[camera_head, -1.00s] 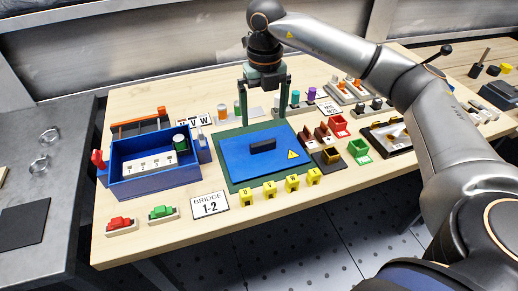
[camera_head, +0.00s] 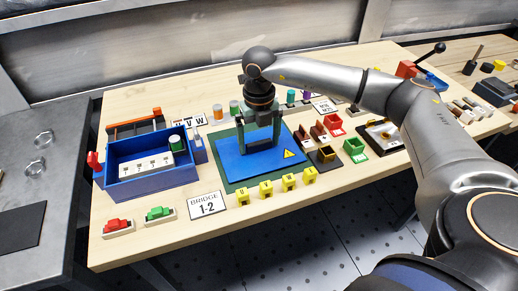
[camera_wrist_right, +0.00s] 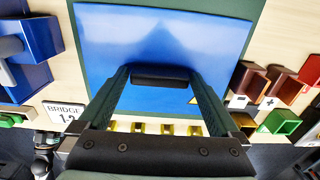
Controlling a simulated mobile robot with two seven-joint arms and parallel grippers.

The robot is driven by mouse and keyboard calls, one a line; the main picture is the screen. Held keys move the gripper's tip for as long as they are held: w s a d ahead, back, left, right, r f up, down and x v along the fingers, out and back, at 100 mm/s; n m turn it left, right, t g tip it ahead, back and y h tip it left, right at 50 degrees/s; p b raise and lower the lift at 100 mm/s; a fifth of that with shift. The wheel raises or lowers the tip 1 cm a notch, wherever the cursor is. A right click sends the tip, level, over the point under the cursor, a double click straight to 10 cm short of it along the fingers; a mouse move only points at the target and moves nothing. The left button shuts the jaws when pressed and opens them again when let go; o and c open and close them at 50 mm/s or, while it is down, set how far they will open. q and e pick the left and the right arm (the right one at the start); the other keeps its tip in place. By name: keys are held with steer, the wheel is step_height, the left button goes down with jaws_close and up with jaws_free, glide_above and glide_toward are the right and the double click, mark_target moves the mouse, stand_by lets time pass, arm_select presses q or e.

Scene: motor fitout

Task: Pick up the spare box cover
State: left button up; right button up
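The spare box cover (camera_head: 235,166) is a flat blue plate with a yellow warning triangle and a black handle. It lies on a green mat in the middle of the bench and also shows in the wrist view (camera_wrist_right: 120,50). My right gripper (camera_head: 262,148) is low over the cover, pointing down. In the wrist view its two fingers stand apart at the two ends of the black handle (camera_wrist_right: 160,77). Whether the fingertips touch the handle is hard to tell. The gripper partly hides the handle in the head view. My left gripper is not in view.
A blue open box (camera_head: 152,180) stands left of the mat. Several yellow clips (camera_head: 266,189) and a "BRIDGE 1-2" card (camera_head: 207,206) lie in front. Coloured cylinders (camera_head: 217,112) are behind.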

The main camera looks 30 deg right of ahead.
steer(key=shift+r, duration=0.1)
jaws_close()
stand_by(0.5)
steer(key=shift+r, duration=0.1)
